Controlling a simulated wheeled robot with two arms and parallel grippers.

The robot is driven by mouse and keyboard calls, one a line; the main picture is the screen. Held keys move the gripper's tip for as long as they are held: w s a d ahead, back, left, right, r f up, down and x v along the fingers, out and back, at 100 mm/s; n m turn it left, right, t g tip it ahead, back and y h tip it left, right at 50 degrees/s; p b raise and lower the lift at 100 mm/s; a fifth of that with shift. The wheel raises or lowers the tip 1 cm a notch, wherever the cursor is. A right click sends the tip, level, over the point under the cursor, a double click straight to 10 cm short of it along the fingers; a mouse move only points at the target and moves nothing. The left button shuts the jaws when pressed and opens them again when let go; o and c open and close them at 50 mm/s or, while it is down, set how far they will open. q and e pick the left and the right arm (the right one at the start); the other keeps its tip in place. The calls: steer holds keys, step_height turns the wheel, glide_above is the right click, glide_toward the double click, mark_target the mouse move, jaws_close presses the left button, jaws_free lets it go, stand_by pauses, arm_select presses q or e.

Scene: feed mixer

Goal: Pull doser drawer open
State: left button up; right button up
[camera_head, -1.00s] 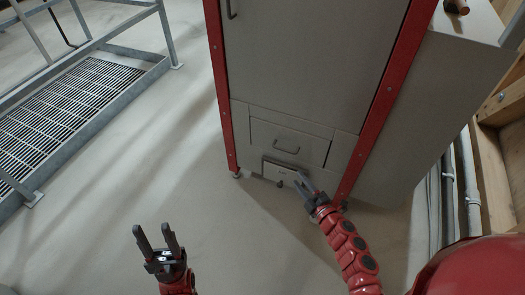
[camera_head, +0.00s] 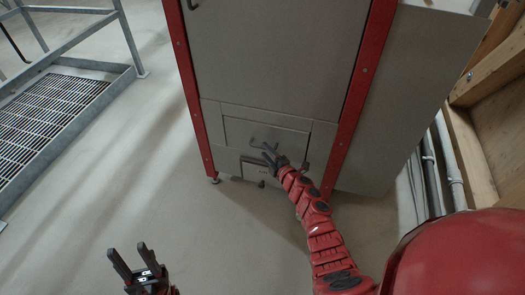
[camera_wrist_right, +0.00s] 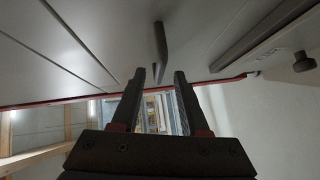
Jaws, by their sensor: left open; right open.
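The doser drawer (camera_head: 240,130) is a grey front panel low in the red-framed grey cabinet, and it looks flush with the cabinet. Its bar handle (camera_head: 262,144) is partly hidden behind my right gripper (camera_head: 270,156). That gripper is open in front of the drawer. In the right wrist view the handle (camera_wrist_right: 160,52) stands just beyond and between the open fingertips (camera_wrist_right: 160,76). I cannot tell whether they touch it. My left gripper (camera_head: 133,262) is open and empty over the floor at the lower left.
A small box-like part (camera_head: 251,170) sits below the drawer; a dark knob (camera_wrist_right: 303,62) shows in the right wrist view. A metal grating platform (camera_head: 50,115) with rails stands at the left. Pipes (camera_head: 440,155) and wooden framing (camera_head: 485,130) are at the right. Floor left of the cabinet is clear.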

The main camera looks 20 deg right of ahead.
mark_target(263, 148)
steer(key=shift+b+x, duration=0.6)
steer(key=shift+x, duration=1.1)
jaws_close()
